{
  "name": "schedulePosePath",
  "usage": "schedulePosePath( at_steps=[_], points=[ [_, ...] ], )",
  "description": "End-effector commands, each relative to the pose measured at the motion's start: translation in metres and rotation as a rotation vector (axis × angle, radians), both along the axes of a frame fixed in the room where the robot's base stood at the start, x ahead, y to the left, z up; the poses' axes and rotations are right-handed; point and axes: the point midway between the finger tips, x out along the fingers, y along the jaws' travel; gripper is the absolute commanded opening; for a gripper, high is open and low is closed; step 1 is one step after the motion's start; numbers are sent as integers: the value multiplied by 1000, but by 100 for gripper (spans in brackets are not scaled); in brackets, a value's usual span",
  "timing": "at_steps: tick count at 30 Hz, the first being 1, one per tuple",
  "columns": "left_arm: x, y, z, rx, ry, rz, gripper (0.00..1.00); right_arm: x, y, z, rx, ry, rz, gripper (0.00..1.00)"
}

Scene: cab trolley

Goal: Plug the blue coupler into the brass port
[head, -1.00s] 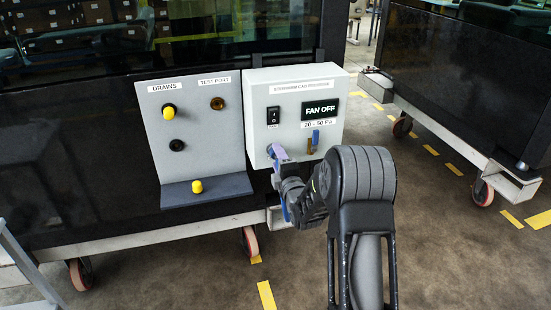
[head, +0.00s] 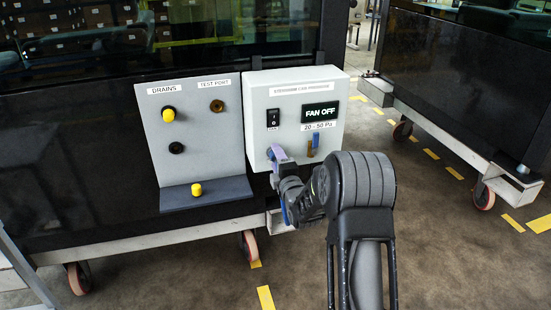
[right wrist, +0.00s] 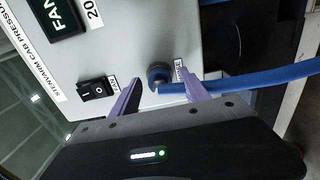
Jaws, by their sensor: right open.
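The blue coupler (right wrist: 158,76) sits on the front of the grey control box, with a blue hose (right wrist: 240,84) leading off to the right in the right wrist view. My right gripper (right wrist: 159,82) is open, its two purple fingers on either side of the coupler. I cannot tell whether they touch it. In the head view my right gripper (head: 279,154) is at the box's lower left and mostly hides the coupler. The brass port (head: 217,105) is under the TEST PORT label on the grey panel, to the left, with nothing in it. My left gripper is not in view.
The panel (head: 230,150) also has a yellow-capped drain (head: 169,114), a black fitting (head: 176,147) and a yellow cap (head: 196,189) on its shelf. The control box (head: 335,85) carries a rocker switch (head: 273,118), a FAN OFF display (head: 318,112) and a blue-handled brass valve (head: 309,148).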

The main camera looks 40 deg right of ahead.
Motion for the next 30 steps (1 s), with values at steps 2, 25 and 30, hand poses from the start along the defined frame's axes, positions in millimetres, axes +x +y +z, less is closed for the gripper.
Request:
schedulePosePath(
  at_steps=[2,25,30],
  points=[
    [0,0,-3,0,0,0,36,0,0,-1,0,0,0,54],
    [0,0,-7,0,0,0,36,0,0,-1,0,-1,0,54],
    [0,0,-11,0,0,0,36,0,0,-1,0,-1,0,54]
  ],
)
